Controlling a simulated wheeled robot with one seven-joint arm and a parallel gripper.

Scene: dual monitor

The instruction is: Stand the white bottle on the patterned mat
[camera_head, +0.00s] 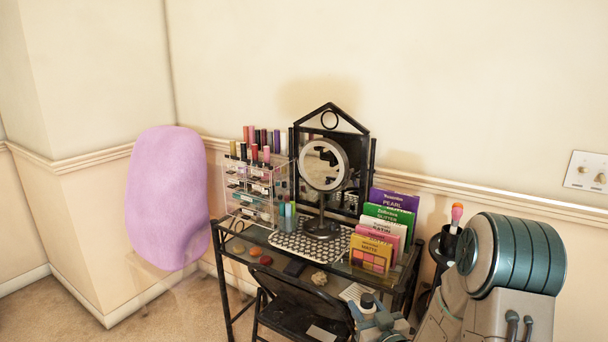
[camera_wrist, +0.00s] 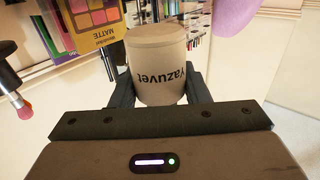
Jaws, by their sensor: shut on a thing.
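The patterned mat (camera_head: 287,244), white with a dark pattern, lies on the desk to the upper left of the bottle. The round mirror's stand rests on the mat. The bottle's lower part is hidden in the head view.
A round mirror (camera_head: 324,165) stands at the mat's back right. A clear organizer (camera_head: 252,187) with lipsticks is at the left, and palettes (camera_head: 371,253) stand at the right. Small bottles (camera_head: 286,215) are by the mat's left edge. A black chair (camera_head: 300,305) is in front.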

